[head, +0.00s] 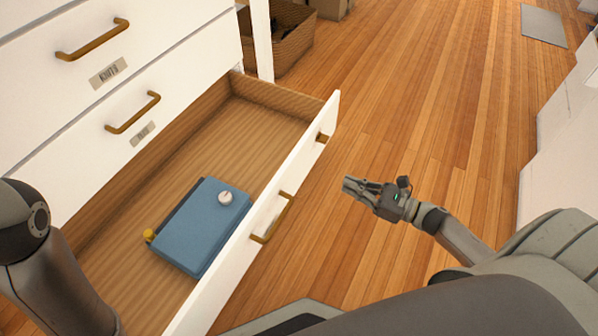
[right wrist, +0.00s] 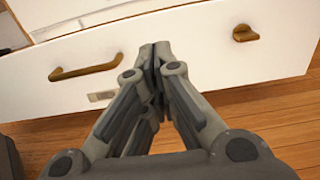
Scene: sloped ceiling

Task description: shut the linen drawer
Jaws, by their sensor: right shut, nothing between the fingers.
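A white-fronted drawer (head: 222,282) with wooden inner walls stands pulled far out of a white cabinet in the head view. Its front has a brass handle (head: 273,220), a second brass pull (head: 322,137) and, in the right wrist view, a small label (right wrist: 101,96) too blurred to read. My right gripper (head: 347,185) is shut and empty, outside the drawer and facing its front. In the right wrist view its fingertips (right wrist: 155,50) point at the front between the handle (right wrist: 86,72) and the pull (right wrist: 244,34); contact is unclear. My left gripper is out of view.
The drawer holds a blue book-like item (head: 200,230), a small white round object (head: 225,198) and a yellow knob-like one (head: 149,235). Closed drawers with brass handles (head: 93,40) are above. A wicker basket (head: 290,48) stands beyond. Wooden floor (head: 420,100) is clear to the right.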

